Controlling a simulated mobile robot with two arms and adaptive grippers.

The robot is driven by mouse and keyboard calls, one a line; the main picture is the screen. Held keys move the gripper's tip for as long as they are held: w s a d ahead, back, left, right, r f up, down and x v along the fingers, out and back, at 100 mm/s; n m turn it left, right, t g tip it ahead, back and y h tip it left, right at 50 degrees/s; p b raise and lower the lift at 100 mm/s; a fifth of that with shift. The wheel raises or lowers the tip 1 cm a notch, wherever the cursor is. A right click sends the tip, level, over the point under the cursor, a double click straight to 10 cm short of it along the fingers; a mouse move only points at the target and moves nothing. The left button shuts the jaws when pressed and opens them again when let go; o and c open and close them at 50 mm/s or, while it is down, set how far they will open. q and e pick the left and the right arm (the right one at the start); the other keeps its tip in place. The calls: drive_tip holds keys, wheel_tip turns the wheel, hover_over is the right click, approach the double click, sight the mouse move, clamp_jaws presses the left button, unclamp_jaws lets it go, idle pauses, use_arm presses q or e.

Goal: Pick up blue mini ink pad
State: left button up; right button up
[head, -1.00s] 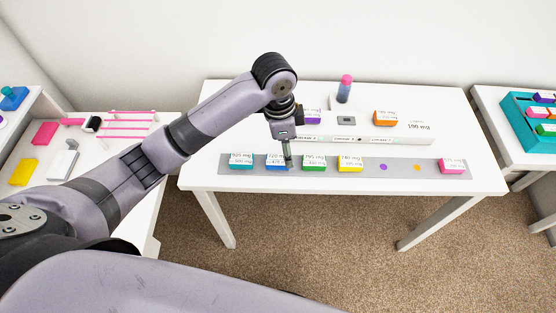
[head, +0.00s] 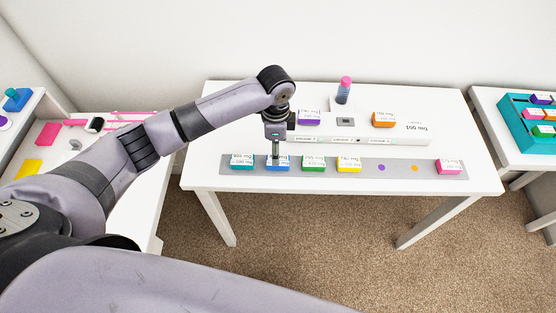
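The blue mini ink pad (head: 278,166) is a small block with a white printed label and a blue lower edge. It sits on the grey strip (head: 432,168) on the white table, between a teal pad (head: 242,162) and a green pad (head: 313,164). My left gripper (head: 275,155) points straight down over the blue pad, with its fingertips at or just above the pad's top. The fingers are small and seen edge-on, so their opening and any contact are unclear. My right gripper is not in view.
Yellow (head: 349,164) and pink (head: 449,167) pads share the strip, with bare purple and orange dots between them. Behind is a white riser (head: 405,134) with a purple pad (head: 309,118), an orange pad (head: 383,120) and a pink-capped bottle (head: 344,91). A teal crate (head: 518,120) stands at right.

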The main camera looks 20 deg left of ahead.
use_arm(q)
drive_tip(key=shift+s+d+f+p, duration=0.1)
drive_tip(key=shift+f+p, duration=0.1)
drive_tip(key=shift+f, duration=0.75)
drive_tip(key=shift+w+d+f+p, duration=0.1)
drive_tip(key=shift+f+p, duration=0.15)
drive_tip(key=shift+f, duration=0.75)
drive_tip(key=shift+s+d+f+p, duration=0.1)
drive_tip(key=shift+f+p, duration=0.1)
drive_tip(key=shift+f, duration=0.75)
drive_tip(key=shift+c, duration=0.5)
drive_tip(key=c, duration=1.1)
drive_tip(key=shift+r, duration=0.1)
drive_tip(key=shift+c, duration=0.2)
